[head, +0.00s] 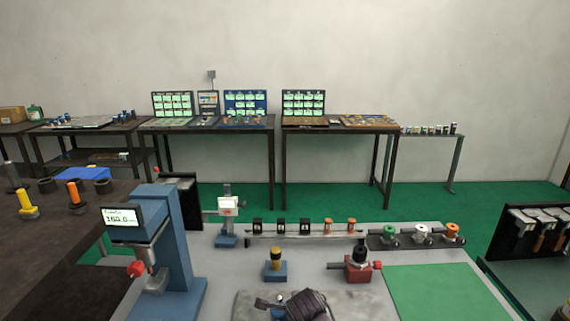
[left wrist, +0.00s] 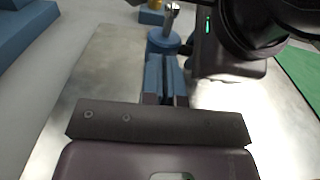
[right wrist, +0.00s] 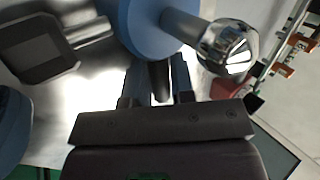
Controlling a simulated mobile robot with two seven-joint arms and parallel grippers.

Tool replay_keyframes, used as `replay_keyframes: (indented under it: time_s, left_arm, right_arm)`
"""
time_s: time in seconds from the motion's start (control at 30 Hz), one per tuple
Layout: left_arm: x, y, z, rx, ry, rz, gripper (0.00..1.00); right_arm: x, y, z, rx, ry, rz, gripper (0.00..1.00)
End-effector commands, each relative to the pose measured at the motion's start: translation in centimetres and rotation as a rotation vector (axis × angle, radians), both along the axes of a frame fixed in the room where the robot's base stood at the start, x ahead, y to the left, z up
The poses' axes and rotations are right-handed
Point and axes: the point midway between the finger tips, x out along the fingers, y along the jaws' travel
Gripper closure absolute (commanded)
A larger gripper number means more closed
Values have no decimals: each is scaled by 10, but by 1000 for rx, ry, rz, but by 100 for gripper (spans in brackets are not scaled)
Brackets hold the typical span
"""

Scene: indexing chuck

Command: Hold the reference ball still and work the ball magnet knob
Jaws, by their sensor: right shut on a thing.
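The reference ball (right wrist: 228,47) is a shiny metal ball on a short stem rising from a blue round base (right wrist: 145,25). In the left wrist view the stem and ball (left wrist: 172,12) stand just beyond the blue base (left wrist: 163,42). My left gripper (left wrist: 166,68) is at the near side of that base, its fingers a little apart with a narrow gap between. My right gripper (right wrist: 158,72) is shut on a small dark part at the base, which seems to be the magnet knob (right wrist: 160,82).
A metal plate (head: 245,300) lies under the ball. A blue press with a display (head: 122,216) stands left. A red block (head: 358,268) and a yellow-topped blue block (head: 275,270) stand behind. A green mat (head: 435,290) at right is clear. My two grippers are very close together.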

Motion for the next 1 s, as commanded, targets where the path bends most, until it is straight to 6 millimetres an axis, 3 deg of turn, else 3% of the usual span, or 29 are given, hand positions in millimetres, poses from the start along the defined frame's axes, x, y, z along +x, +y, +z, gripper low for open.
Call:
replay_keyframes:
  time_s: [0.17,0.7,1.0]
  left_arm:
    - [-5,2,2,0,-2,3,100]
    - [-55,1,2,-1,-2,0,100]
    - [-60,0,2,-1,-2,-1,100]
  right_arm:
    - [-3,-4,-6,-9,13,-3,100]
    - [-3,-3,-7,-8,15,-2,100]
    - [-3,-3,-7,-7,15,-1,100]
